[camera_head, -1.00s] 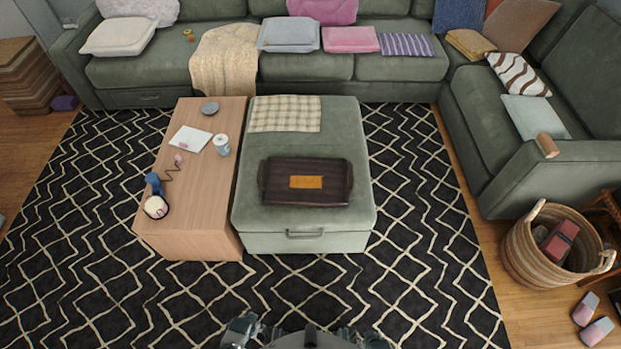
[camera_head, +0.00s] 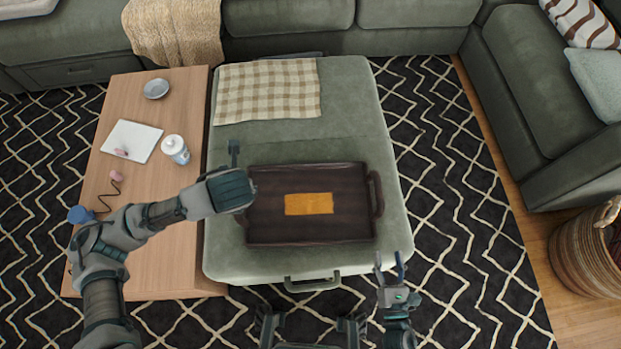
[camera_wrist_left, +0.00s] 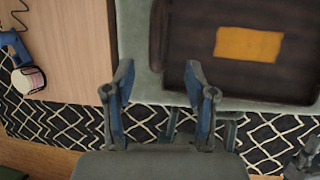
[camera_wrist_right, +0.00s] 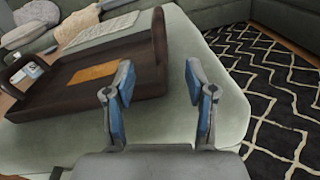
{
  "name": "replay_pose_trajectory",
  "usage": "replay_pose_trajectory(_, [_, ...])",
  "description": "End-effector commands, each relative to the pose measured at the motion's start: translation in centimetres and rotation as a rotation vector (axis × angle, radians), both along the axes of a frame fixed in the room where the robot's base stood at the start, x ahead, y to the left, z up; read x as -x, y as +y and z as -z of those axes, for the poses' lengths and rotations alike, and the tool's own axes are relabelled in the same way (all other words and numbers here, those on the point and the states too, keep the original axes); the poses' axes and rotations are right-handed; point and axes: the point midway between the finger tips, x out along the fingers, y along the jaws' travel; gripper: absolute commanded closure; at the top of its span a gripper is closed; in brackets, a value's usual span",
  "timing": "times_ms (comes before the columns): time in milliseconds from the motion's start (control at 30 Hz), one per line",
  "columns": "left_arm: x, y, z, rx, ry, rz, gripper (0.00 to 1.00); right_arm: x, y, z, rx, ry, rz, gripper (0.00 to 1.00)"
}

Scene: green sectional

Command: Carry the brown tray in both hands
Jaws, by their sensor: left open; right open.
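The dark brown tray (camera_head: 350,225) lies flat on the green ottoman (camera_head: 300,140), an orange rectangle (camera_head: 308,204) on its floor. Its right handle (camera_head: 376,193) is clear; its left one is partly hidden by my left arm in the head view. My left gripper (camera_head: 240,185) is over the tray's left end; in the left wrist view its open, empty fingers (camera_wrist_left: 160,75) are by the tray's handle end. My right gripper (camera_head: 390,262) is open and empty, in front of the tray's right corner; the right wrist view shows the tray (camera_wrist_right: 60,95) beyond its fingers.
A wooden table (camera_head: 150,255) adjoins the ottoman on the left, with a white cup (camera_head: 175,148), a notepad (camera_head: 131,140) and a grey dish (camera_head: 156,88). A checked cloth (camera_head: 266,90) lies behind the tray. A basket (camera_head: 585,250) stands right; patterned rug is clear between.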

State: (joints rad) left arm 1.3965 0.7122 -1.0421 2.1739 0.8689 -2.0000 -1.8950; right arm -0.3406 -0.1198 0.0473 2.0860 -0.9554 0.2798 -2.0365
Motion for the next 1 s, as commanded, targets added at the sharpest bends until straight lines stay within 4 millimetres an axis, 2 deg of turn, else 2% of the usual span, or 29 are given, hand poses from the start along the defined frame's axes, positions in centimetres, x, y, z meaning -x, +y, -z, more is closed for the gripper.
replay_pose_trajectory(267, [0.1,0.2,-0.5,-0.031,0.004,0.028,0.44,-0.1,-0.1,-0.4,0.037,-0.018,-0.007,0.44])
replay_pose_trajectory(467, [-0.1,0.5,0.2,-0.024,0.007,0.024,0.44,-0.7,0.2,-0.3,0.036,-0.015,-0.007,0.44])
replay_pose_trajectory(867, [-1.9,1.8,5.7,-0.02,0.013,0.02,0.44,-6.3,0.9,-0.3,0.037,-0.015,-0.008,0.44])
replay_pose_trajectory(1000, [-2.9,2.3,8.2,-0.022,0.012,0.02,0.44,-9.2,1.2,-0.4,0.037,-0.017,-0.008,0.44])
